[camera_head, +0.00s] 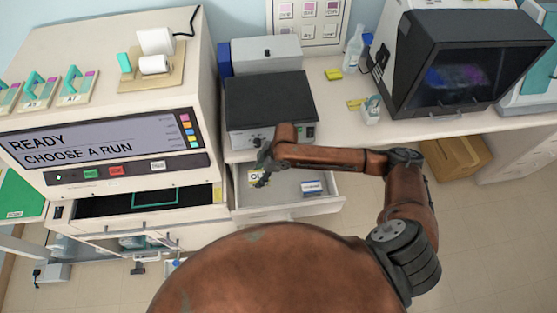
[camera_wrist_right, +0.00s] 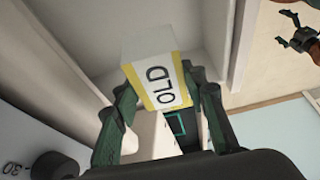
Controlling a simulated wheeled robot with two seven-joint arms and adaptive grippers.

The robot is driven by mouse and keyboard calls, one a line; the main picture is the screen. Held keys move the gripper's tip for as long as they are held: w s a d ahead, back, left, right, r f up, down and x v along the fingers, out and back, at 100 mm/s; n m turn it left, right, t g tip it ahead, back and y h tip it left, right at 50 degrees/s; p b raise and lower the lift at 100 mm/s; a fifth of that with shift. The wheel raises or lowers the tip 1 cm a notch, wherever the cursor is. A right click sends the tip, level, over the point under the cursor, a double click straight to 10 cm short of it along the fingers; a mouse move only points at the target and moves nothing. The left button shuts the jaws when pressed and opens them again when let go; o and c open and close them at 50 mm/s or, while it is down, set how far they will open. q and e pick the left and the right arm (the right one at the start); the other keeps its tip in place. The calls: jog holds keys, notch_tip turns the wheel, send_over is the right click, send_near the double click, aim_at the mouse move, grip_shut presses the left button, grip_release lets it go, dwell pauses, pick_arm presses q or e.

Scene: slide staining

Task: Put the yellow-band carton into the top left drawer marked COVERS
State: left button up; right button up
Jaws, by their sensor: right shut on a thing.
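The yellow-band carton is white with a yellow edge and a label reading OLD; it shows in the wrist view (camera_wrist_right: 158,75) and partly in the head view (camera_head: 256,178). My right gripper (camera_head: 262,170) is shut on it, with one finger on each side in the wrist view (camera_wrist_right: 160,112). The carton is over or inside the left part of an open drawer (camera_head: 325,206) under the counter; I cannot tell whether it touches the bottom. The drawer's marking is not readable. A small dark, jointed shape in the wrist view (camera_wrist_right: 298,38) may be my left gripper.
A white carton with a blue band (camera_head: 312,187) lies in the drawer's right part. A black-topped device (camera_head: 270,98) stands on the counter above. The staining machine (camera_head: 110,150) stands close on the left. A cardboard box (camera_head: 455,155) is on the floor at right.

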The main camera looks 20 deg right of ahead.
notch_tip(320, 180, down, 2)
jog(key=shift+f+b, duration=0.25)
jog(key=shift+b, duration=0.1)
notch_tip(320, 180, down, 5)
jog(key=shift+f, duration=0.1)
notch_tip(320, 180, down, 3)
jog(key=shift+f, duration=0.2)
pick_arm(q)
jog(key=shift+s+f, duration=0.65)
jog(key=shift+f, duration=0.35)
pick_arm(e)
jog(key=shift+f, duration=0.3)
jog(key=shift+f+b, duration=0.15)
jog(key=shift+b, duration=0.15)
jog(key=o, duration=1.1)
